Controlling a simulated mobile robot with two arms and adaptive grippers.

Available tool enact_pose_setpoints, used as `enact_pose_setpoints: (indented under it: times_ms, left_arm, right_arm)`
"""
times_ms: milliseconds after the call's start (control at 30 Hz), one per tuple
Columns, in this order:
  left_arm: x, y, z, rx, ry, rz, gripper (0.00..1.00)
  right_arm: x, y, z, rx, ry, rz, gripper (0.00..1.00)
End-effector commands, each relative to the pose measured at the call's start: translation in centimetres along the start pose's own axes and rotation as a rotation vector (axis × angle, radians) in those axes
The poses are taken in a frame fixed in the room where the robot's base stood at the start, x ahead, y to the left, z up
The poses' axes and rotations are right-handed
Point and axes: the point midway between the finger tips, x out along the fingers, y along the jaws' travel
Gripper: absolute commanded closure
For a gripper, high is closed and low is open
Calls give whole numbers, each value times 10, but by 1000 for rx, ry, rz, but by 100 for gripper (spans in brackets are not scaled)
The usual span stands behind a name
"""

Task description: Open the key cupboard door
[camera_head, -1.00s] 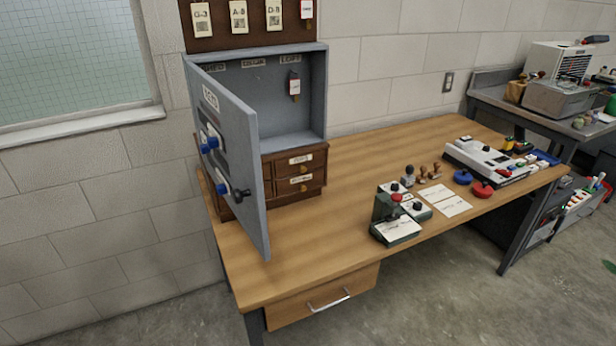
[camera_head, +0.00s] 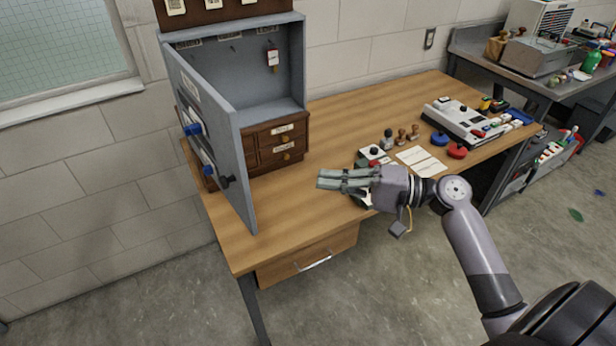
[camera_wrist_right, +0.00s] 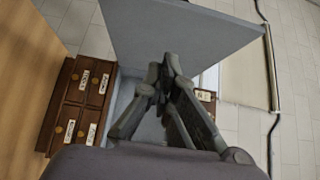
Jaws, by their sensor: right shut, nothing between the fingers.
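The grey key cupboard (camera_head: 299,66) stands at the back left of the desk, on a small wooden drawer unit. Its door (camera_head: 217,140) is swung wide open toward the front, with blue knobs and a dark handle (camera_head: 227,181) on it. One tagged key (camera_head: 272,58) hangs inside. My right gripper (camera_head: 322,180) is shut and empty above the desk, to the right of the door and apart from it. In the right wrist view the fingers (camera_wrist_right: 170,62) are together, with the grey door (camera_wrist_right: 180,32) beyond them. My left gripper does not show.
The small drawers (camera_head: 283,142) sit under the cupboard. Stamps (camera_head: 402,136), paper sheets (camera_head: 422,161) and a pale machine (camera_head: 462,120) stand on the right of the desk (camera_head: 340,120). My right arm passes over the front edge. The desk between door and gripper is clear.

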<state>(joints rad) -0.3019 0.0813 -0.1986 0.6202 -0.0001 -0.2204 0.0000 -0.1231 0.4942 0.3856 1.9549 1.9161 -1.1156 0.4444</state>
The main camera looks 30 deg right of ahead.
Motion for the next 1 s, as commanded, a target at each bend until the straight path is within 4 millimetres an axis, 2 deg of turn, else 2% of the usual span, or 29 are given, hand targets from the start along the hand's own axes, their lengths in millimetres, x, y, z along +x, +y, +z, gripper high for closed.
enact_pose_setpoints:
  times_ms: [100,400,667,1000]
  left_arm:
    - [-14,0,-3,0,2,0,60]
    - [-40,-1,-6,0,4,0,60]
    - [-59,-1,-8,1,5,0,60]
    - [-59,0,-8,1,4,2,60]
  right_arm:
    - [23,-6,0,0,-1,-4,100]
    - [88,-5,0,1,0,-2,100]
    - [110,-2,24,1,2,1,100]
    - [114,1,28,0,3,2,100]
